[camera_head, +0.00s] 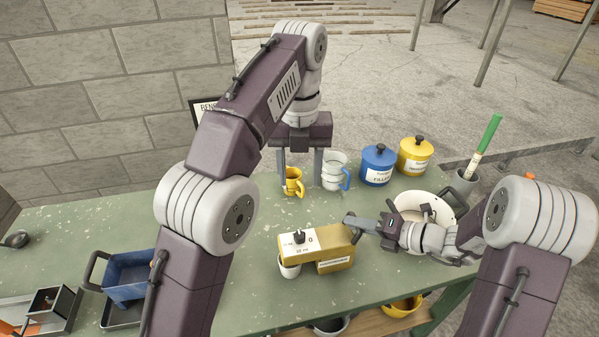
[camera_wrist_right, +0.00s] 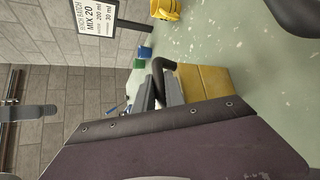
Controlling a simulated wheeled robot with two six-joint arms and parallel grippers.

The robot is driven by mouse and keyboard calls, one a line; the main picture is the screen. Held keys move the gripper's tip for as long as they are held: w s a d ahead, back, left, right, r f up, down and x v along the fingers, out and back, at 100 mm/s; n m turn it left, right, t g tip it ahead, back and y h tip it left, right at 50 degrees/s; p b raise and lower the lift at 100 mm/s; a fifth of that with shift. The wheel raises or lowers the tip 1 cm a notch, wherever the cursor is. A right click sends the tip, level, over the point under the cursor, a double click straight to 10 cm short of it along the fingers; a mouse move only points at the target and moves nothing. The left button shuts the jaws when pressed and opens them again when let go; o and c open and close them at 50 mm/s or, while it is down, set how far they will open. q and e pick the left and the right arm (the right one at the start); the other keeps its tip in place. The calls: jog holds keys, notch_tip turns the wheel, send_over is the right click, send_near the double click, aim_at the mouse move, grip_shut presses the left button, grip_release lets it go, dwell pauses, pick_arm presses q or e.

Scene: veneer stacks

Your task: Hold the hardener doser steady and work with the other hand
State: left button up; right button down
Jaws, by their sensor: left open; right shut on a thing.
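The hardener doser (camera_head: 335,259), a yellow box with a white label and a black knob, stands on the green bench. A small white cup (camera_head: 289,271) sits under its left end. My right gripper (camera_head: 356,226) is shut on the doser's dark handle at its right end. In the right wrist view the handle (camera_wrist_right: 163,68) is between the fingers, beside the yellow doser body (camera_wrist_right: 205,82). My left gripper (camera_head: 301,170) is open, fingers pointing down, near a small yellow mug (camera_head: 291,185) and a clear measuring jug (camera_head: 332,175) with a blue handle.
A blue pot (camera_head: 377,166) and yellow pot (camera_head: 415,155) stand at the back. A white bowl (camera_head: 447,204) is partly behind my right arm. A sign (camera_wrist_right: 97,20) reads "MIX 20". The bench front centre is clear.

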jog(key=c, duration=1.3)
grip_release()
jog(key=shift+s+d+r, duration=0.15)
jog(key=shift+d, duration=0.2)
jog(key=p+v, duration=0.6)
jog(key=v, duration=1.2)
jog(key=shift+s+r, duration=0.15)
jog(key=shift+r, duration=0.05)
